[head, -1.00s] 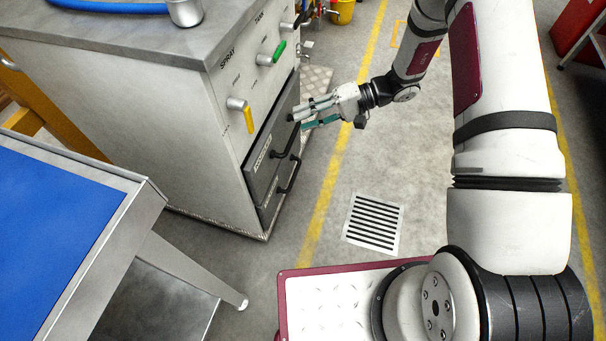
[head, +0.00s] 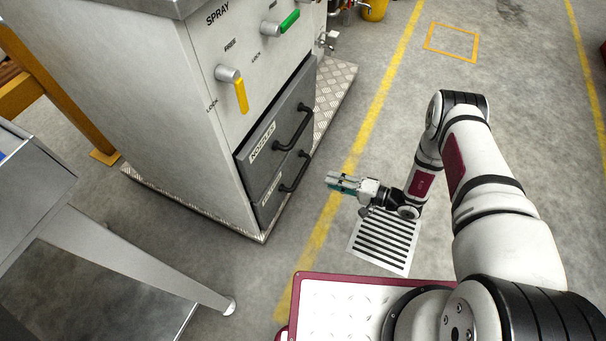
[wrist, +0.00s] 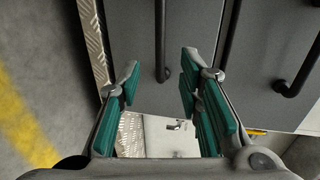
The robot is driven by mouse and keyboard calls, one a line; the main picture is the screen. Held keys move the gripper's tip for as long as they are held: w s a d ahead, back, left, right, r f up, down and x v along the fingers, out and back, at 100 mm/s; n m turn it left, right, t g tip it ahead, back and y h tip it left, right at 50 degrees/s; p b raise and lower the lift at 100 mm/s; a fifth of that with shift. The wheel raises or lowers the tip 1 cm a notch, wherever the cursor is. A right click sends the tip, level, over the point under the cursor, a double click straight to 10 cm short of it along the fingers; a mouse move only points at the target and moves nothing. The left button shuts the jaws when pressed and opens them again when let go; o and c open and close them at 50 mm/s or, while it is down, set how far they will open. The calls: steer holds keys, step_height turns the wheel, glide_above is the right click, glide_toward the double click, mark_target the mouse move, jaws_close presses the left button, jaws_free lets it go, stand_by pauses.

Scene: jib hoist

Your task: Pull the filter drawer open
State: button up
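The grey cabinet front holds two stacked dark drawers. The upper drawer (head: 270,135) is labelled NOZZLES. The lower drawer (head: 269,197) has a label too small to read surely; it appears to be the filter drawer. Both look shut. The lower drawer's black bar handle (head: 296,173) also shows in the wrist view (wrist: 160,40), ahead of the gap between my fingers. My gripper (head: 331,182) is open and empty, right of the lower handle and apart from it. Its teal-padded fingers (wrist: 158,85) stand wide apart in the wrist view.
The upper drawer's handle (head: 294,128) is just above; it shows at the right of the wrist view (wrist: 297,72). A yellow lever (head: 241,93) and a green lever (head: 288,22) are above the drawers. A floor grate (head: 385,240) lies below my arm. A metal table leg (head: 150,265) is at left.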

mark_target(301, 173)
steer(key=b+x, duration=0.4)
steer(key=x, duration=0.8)
steer(key=shift+a, duration=0.15)
jaws_close()
